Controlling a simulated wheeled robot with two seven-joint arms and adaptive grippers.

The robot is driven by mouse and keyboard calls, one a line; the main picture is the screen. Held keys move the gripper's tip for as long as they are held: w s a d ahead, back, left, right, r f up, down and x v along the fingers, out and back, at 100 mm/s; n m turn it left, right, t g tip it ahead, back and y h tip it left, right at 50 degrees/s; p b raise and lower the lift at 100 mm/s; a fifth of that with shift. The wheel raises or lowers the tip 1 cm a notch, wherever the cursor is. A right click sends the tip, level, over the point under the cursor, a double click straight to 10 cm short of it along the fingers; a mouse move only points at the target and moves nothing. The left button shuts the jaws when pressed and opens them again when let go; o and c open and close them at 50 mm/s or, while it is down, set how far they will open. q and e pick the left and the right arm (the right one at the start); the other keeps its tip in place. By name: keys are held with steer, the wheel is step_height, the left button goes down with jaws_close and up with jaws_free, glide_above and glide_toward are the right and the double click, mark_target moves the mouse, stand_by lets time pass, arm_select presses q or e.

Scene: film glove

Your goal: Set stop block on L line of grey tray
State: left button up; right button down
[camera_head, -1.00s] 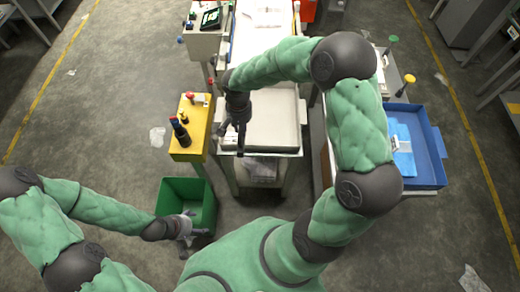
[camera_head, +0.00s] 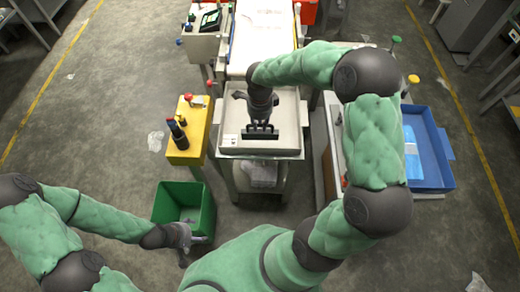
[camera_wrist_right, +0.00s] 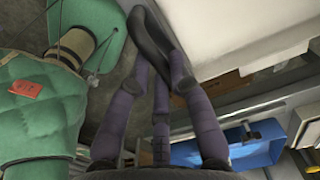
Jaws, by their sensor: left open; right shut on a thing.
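The grey tray (camera_head: 228,120) stands in the middle of the head view. My right gripper (camera_head: 261,122) is over it, shut on a dark block (camera_head: 262,136), which I take as the stop block. The block lies across the picture near the tray's front edge; I cannot tell whether it touches the tray. In the right wrist view the fingers close around this dark, long piece (camera_wrist_right: 150,35), beside the pale tray (camera_wrist_right: 225,30). The L line is not readable. My left gripper (camera_head: 184,250) is open and empty by the green bin.
The green bin (camera_head: 160,200) stands on the floor at front left. A yellow stand (camera_head: 200,130) with dark knobs is left of the tray. A blue tray (camera_head: 432,150) with light blue sheets is at the right. A white-topped conveyor (camera_head: 262,40) lies behind.

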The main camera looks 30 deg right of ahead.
mark_target(260, 139)
steer(key=shift+w+d+f+b, duration=0.1)
steer(key=shift+f+b, duration=0.75)
steer(key=shift+f, duration=1.6)
steer(key=shift+w+f+b, duration=0.1)
steer(key=shift+f+b, duration=0.7)
steer(key=shift+f, duration=1.6)
steer(key=shift+s, duration=0.1)
steer(key=shift+f, duration=0.15)
steer(key=c, duration=1.1)
jaws_free()
steer(key=shift+s, duration=0.1)
